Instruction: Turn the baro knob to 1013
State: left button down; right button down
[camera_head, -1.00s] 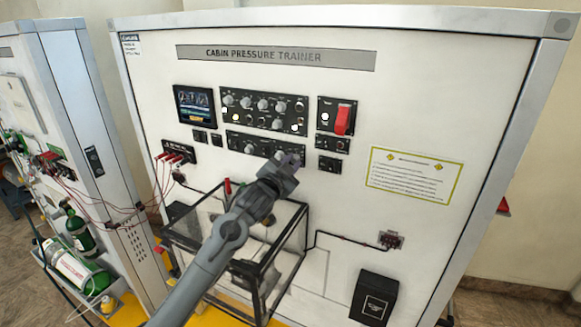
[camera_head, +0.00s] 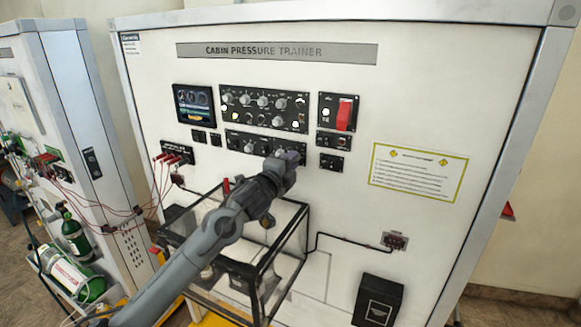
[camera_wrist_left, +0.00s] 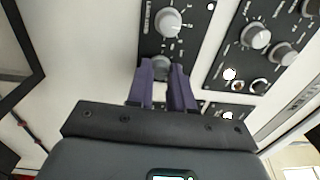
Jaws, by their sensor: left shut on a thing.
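My left gripper (camera_head: 290,156) is at the right end of the lower knob panel (camera_head: 247,143) on the Cabin Pressure Trainer. In the left wrist view its two purple fingers (camera_wrist_left: 164,82) are shut on a grey round knob (camera_wrist_left: 160,63), one finger on each side. The fingers cover much of this knob, and its pointer and setting cannot be read. I cannot read a baro label or the number 1013. Another grey knob (camera_wrist_left: 168,22) with a marked scale sits beside it on the same dark panel. My right gripper is not in view.
Above is a larger knob panel (camera_head: 264,109), with a small screen (camera_head: 194,106) to its left and a red switch cover (camera_head: 344,116) to its right. A clear box with a black frame (camera_head: 262,272) stands below my left arm.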

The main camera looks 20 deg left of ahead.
pick_arm(q)
jog(key=shift+m+b, duration=0.3)
jog(key=shift+m, duration=0.6)
jog(key=c, duration=1)
grip_release()
jog(key=s+a+b, duration=0.2)
jog(key=s+b, duration=0.1)
jog(key=s, duration=0.7)
jog(key=shift+s+f, duration=0.2)
jog(key=shift+s, duration=0.1)
